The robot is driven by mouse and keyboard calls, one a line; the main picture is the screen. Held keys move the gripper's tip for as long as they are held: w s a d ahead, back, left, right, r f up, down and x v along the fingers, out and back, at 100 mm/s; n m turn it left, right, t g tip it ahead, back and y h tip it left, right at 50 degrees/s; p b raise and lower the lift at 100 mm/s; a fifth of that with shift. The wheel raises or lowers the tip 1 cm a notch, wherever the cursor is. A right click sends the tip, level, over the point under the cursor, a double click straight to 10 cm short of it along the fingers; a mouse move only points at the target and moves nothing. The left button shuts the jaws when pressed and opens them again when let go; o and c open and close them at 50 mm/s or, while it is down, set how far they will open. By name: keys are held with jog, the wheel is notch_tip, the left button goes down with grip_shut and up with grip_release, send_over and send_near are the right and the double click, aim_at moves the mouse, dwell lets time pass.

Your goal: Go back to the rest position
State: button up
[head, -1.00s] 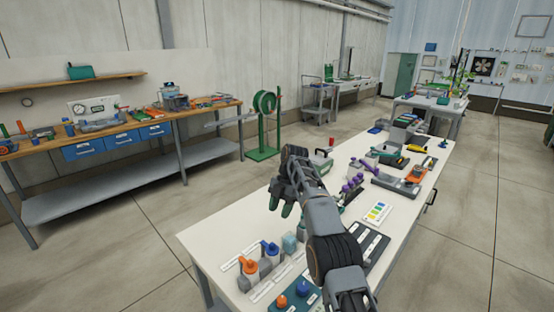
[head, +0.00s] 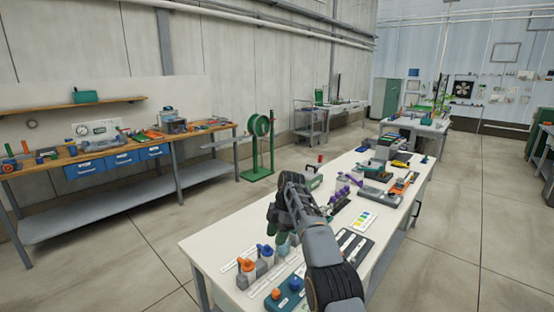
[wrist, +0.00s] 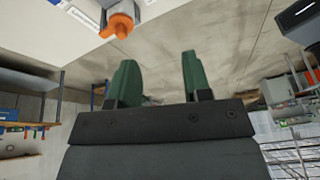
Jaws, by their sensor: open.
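My gripper (head: 277,222) is above the white table (head: 218,246) in the head view, with its jaws pointing down and to the left. In the wrist view its two green fingers (wrist: 157,80) stand apart with nothing between them. An orange-topped valve or bottle (wrist: 117,25) shows at the top of the wrist view, apart from the fingers. My arm hides part of the table's middle.
Near the table's front stand orange-capped and blue-capped bottles (head: 247,269) and a green block with knobs (head: 285,296). A colour chart (head: 363,221), purple-topped items and trays sit farther back. A workbench (head: 110,155) and green hose reel (head: 258,145) stand left. Floor at the right is clear.

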jog(key=s+d+f+m+h, duration=0.1)
jog(key=s+d+f+m, duration=0.4)
jog(key=m, duration=0.8)
jog(key=s+d+r+m+t, duration=0.2)
jog(key=s+d+m, duration=0.1)
jog(key=s, duration=0.6)
jog(key=s+d+r+m+t+h, duration=0.1)
jog(key=s+d+m, duration=0.3)
jog(key=s, duration=0.5)
jog(key=s+d+r+m+t, duration=0.3)
jog(key=s+d+m, duration=0.1)
jog(key=s, duration=0.6)
jog(key=shift+d+h, duration=0.15)
jog(key=shift+h, duration=0.25)
jog(key=shift+r, duration=0.1)
